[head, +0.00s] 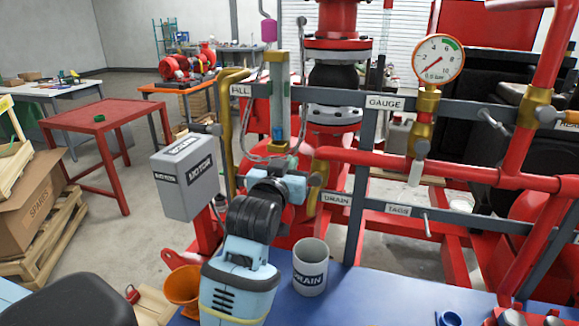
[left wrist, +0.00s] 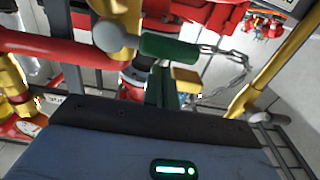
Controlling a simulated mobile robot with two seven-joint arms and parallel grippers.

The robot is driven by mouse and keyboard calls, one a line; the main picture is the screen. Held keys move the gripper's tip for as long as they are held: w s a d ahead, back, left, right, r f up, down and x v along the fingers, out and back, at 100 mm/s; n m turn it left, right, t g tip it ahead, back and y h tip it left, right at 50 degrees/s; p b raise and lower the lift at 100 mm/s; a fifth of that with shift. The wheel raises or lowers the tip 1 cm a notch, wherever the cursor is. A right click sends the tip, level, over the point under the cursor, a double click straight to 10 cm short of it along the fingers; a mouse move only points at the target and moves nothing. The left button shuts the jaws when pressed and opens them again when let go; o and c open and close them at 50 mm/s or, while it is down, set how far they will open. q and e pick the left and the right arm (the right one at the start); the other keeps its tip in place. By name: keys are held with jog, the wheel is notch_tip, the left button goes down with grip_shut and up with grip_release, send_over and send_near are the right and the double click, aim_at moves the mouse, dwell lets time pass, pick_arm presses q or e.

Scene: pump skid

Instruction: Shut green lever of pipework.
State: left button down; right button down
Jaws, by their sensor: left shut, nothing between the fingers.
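The green lever (left wrist: 170,47) shows in the left wrist view as a short green handle, close to a grey round knob (left wrist: 116,37) and a hanging chain. In the head view I cannot make it out; my left gripper and wrist cover that spot. My left gripper (head: 287,184) is shut and empty, at the pipework just left of the brass elbow (head: 319,165) and the DRAIN label (head: 336,200). It is close to the lever; I cannot tell whether they touch. My right gripper is not in view.
A grey DRAIN cup (head: 310,268) and an orange funnel (head: 182,287) are below. A gauge (head: 437,58), red pipes and grey rails crowd the right. A red table (head: 105,116) stands at the left.

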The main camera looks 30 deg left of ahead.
pick_arm(q)
jog(key=v, duration=0.9)
dwell(0.3)
dwell(0.4)
jog(key=s+d+f+m+g+h, duration=0.15)
jog(key=s+f+g, duration=0.3)
jog(key=f, duration=0.65)
jog(key=s+d+f+m+g+h, duration=0.1)
jog(key=s+d+f+g+h, duration=0.3)
jog(key=f, duration=0.7)
jog(key=s+f+m+g+y, duration=0.1)
jog(key=s+f+g, duration=0.3)
jog(key=s+f, duration=0.5)
jog(key=s+f+m+g, duration=0.1)
jog(key=s+f+g, duration=0.3)
jog(key=s, duration=0.9)
jog(key=w+d+f+t+h, duration=0.1)
jog(key=w+d+f+t, duration=0.2)
jog(key=w+f+t, duration=0.4)
notch_tip(320, 180, down, 3)
jog(key=shift+f+t, duration=0.2)
jog(key=shift+t, duration=0.55)
